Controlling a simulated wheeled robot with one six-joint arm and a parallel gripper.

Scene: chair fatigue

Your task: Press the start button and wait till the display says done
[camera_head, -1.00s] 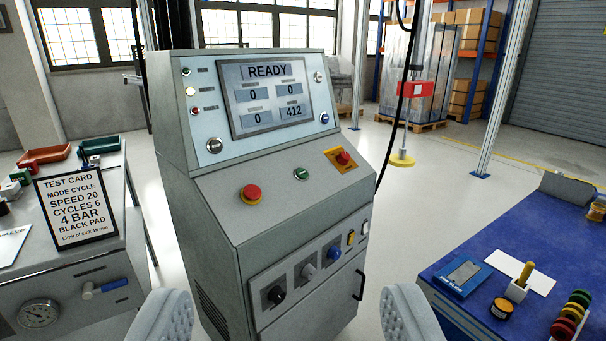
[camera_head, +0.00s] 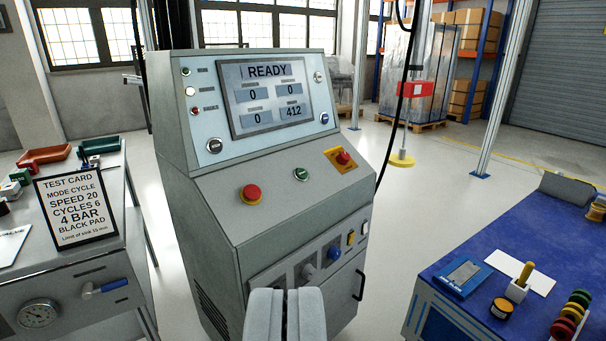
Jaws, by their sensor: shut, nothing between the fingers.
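A grey control console (camera_head: 200,200) stands in the middle. Its display (camera_head: 269,97) reads READY, with values 0, 0, 0 and 412. A small green button (camera_head: 301,174) sits on the sloped panel, its label too small to read. A red mushroom button (camera_head: 251,194) is to its left, and a red knob on a yellow plate (camera_head: 343,157) to its right. My gripper (camera_head: 285,300) is shut and empty at the bottom centre, in front of the console's lower panel. It hides part of the knobs there and appears apart from the buttons.
A test card (camera_head: 76,209) stands on the left bench and lists mode cycle, speed 20, cycles 6, 4 bar, black pad. A blue-topped table (camera_head: 520,235) with several small items is at the right. Floor between console and table is open.

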